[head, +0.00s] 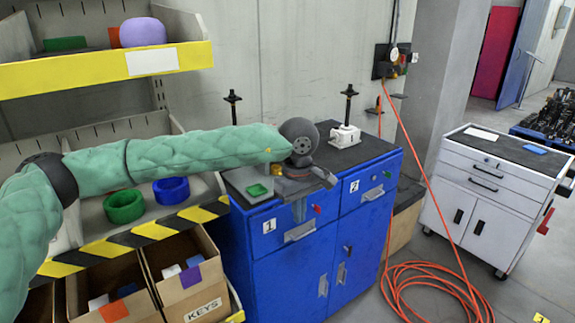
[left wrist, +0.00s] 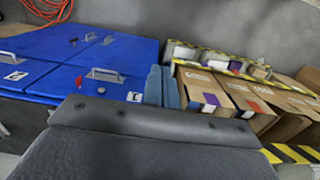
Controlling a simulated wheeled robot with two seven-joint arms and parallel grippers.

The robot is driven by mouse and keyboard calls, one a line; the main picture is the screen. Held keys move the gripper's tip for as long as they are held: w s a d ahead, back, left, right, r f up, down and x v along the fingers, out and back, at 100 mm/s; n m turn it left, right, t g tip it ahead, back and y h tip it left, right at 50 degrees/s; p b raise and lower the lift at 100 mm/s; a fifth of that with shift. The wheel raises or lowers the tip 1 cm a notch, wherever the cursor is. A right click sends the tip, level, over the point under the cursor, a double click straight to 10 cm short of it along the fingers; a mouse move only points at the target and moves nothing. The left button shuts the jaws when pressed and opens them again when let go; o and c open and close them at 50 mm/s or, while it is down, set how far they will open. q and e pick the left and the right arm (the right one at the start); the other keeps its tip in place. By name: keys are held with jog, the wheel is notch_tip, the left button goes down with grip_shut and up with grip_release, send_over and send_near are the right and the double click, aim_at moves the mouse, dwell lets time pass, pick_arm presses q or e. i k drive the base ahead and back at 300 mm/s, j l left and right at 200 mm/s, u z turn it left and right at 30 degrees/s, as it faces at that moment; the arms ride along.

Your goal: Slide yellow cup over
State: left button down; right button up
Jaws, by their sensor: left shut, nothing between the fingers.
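I see no yellow cup in either view. My left gripper (head: 299,212) hangs from the green-sleeved arm, just in front of the blue cabinet near its drawers. It is shut and empty; its two grey-blue fingers lie together in the left wrist view (left wrist: 162,86). A green cup (head: 124,206) and a blue cup (head: 171,190) sit side by side on the lower shelf, left of the gripper. A purple rounded cup (head: 143,32) sits on the upper shelf. My right gripper is in neither view.
The blue cabinet (head: 279,270) has a dark top with a white screw jack (head: 345,137). Cardboard boxes (head: 190,279) stand below the striped shelf edge. A white tool cart (head: 487,187) stands at right. An orange hose (head: 425,270) lies coiled on the floor.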

aim_at(279, 171)
jog(key=i, duration=1.05)
